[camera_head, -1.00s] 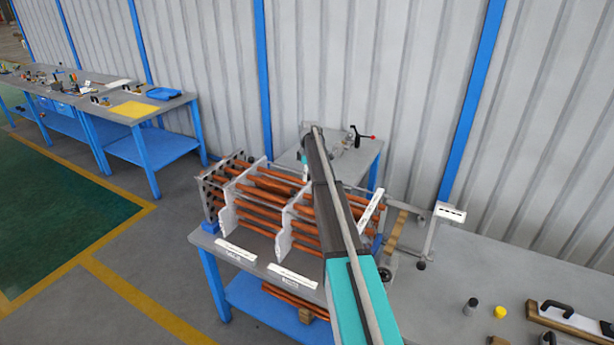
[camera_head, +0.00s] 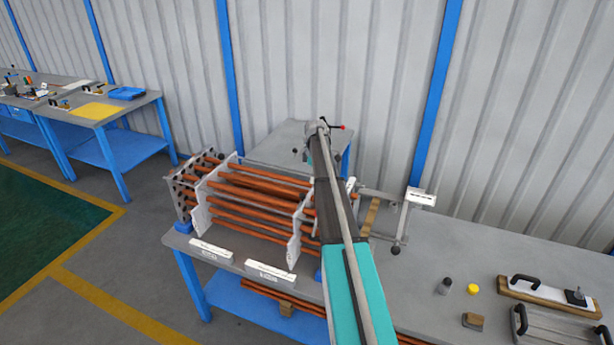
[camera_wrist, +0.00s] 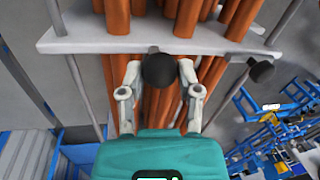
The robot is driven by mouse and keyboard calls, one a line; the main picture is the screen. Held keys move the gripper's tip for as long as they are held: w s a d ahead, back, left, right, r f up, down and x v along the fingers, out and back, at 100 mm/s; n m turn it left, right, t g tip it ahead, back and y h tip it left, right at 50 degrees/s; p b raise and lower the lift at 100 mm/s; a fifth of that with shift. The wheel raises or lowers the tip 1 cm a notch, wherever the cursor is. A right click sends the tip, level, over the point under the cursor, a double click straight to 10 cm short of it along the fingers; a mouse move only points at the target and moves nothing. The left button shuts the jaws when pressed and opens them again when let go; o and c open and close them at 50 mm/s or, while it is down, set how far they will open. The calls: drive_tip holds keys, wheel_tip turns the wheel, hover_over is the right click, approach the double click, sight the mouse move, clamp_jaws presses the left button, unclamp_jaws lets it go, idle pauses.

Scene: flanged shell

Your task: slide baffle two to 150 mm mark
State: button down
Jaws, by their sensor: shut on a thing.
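Copper tubes (camera_head: 258,199) run between upright pale plates on the near bench. The second baffle plate from the left (camera_head: 297,230) stands upright around the tubes, well apart from the first baffle (camera_head: 201,207). In the wrist view, my gripper (camera_wrist: 160,70) is shut on a round black knob (camera_wrist: 158,72) at the edge of a pale baffle plate (camera_wrist: 85,42). The arm hides the gripper and the right end of the tubes in the head view. The marks on the white label blocks (camera_head: 271,276) are too small to read.
A dark tube plate (camera_head: 182,194) stands at the left end. A measuring frame with a white tag (camera_head: 421,197) stands right of the arm. A grey cylinder (camera_head: 444,286), a yellow cap (camera_head: 473,289) and handled fixtures lie further right, with open bench between.

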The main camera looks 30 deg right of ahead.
drive_tip(key=shift+s+d, duration=0.15)
drive_tip(key=shift+d, duration=0.05)
drive_tip(key=shift+c, duration=1.7)
unclamp_jaws()
drive_tip(key=shift+d, duration=0.15)
drive_tip(key=shift+o, duration=0.2)
drive_tip(key=shift+r, duration=0.1)
